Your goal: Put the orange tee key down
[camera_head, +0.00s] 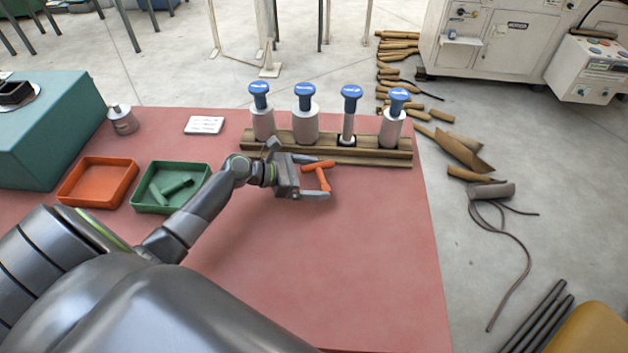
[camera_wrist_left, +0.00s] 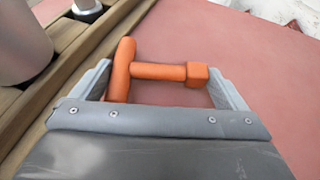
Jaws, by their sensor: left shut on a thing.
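The orange tee key (camera_head: 321,177) is between the fingers of my left gripper (camera_head: 318,180), over the red table in front of the wooden rack. In the left wrist view the key (camera_wrist_left: 158,72) lies across the jaws, its crossbar by the left finger and its squared end by the right finger. My left gripper (camera_wrist_left: 165,82) is shut on it. I cannot tell whether the key touches the table. An empty orange tray (camera_head: 98,183) and a green tray (camera_head: 191,171) with green pieces in it sit to the left. My right gripper is not in view.
The wooden rack (camera_head: 350,156) holds several blue-capped posts just behind the gripper. A white card (camera_head: 204,125) and a small capped weight (camera_head: 122,120) lie at the back left. The red table (camera_head: 370,250) is clear in front and to the right.

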